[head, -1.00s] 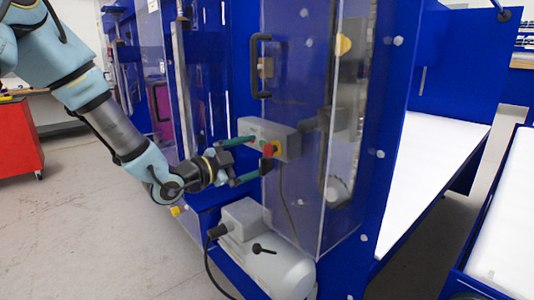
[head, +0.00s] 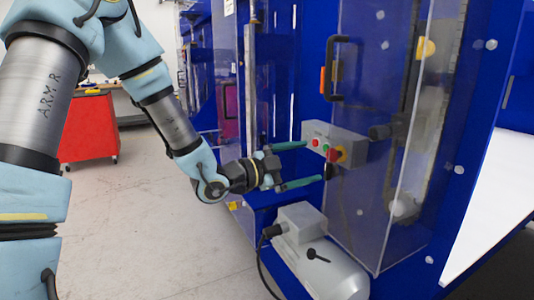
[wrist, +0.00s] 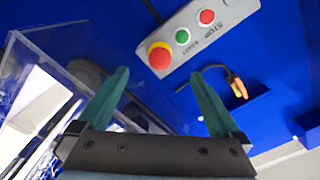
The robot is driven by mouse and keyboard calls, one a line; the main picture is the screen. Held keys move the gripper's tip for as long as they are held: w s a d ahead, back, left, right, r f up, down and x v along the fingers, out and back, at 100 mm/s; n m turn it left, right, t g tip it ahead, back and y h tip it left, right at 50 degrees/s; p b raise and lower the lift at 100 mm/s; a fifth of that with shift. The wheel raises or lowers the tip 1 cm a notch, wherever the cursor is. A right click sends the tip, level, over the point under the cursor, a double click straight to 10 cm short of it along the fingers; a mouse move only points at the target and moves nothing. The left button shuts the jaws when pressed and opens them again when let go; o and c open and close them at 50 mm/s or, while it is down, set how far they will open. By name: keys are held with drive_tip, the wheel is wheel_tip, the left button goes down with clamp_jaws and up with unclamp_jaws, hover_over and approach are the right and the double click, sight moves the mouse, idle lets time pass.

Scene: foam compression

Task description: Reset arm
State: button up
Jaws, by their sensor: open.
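My gripper (head: 314,162) is open and empty, its two green fingers spread apart. In the head view the fingers point right toward a grey control box (head: 334,141) on the blue machine. The box has a green button, a red button and a larger red knob on a yellow base (head: 340,154). In the wrist view the fingers (wrist: 160,82) stand wide apart. The control box (wrist: 205,32) lies beyond them at the top, with the red emergency knob (wrist: 160,55) between and above the fingertips. I see no clear contact with the box.
A grey motor (head: 325,262) sits below my gripper. A red cabinet (head: 90,128) stands at the back left. The floor (head: 150,225) at left is open.

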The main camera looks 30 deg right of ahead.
drive_tip(key=shift+w, duration=0.1)
drive_tip(key=w+a+f+n+t+y, duration=0.6)
drive_tip(key=w+a, duration=0.4)
drive_tip(key=w, duration=0.1)
drive_tip(key=w+a+f+n+t+y, duration=0.15)
drive_tip(key=a+n+y, duration=0.25)
drive_tip(key=a, duration=0.5)
drive_tip(key=w+a+f+n+y, duration=0.2)
drive_tip(key=w+a+n+y, duration=0.15)
drive_tip(key=a, duration=0.45)
drive_tip(key=s+a+n+g+y, duration=0.2)
drive_tip(key=s+a+n, duration=0.4)
drive_tip(key=a, duration=0.3)
drive_tip(key=s+a+n+g+y, duration=0.2)
drive_tip(key=s+a+n, duration=0.4)
drive_tip(key=a, duration=0.3)
drive_tip(key=shift+s+a+n+g, duration=0.25)
drive_tip(key=shift+n+g, duration=0.2)
drive_tip(key=shift+n, duration=0.1)
drive_tip(key=shift+r, duration=0.1)
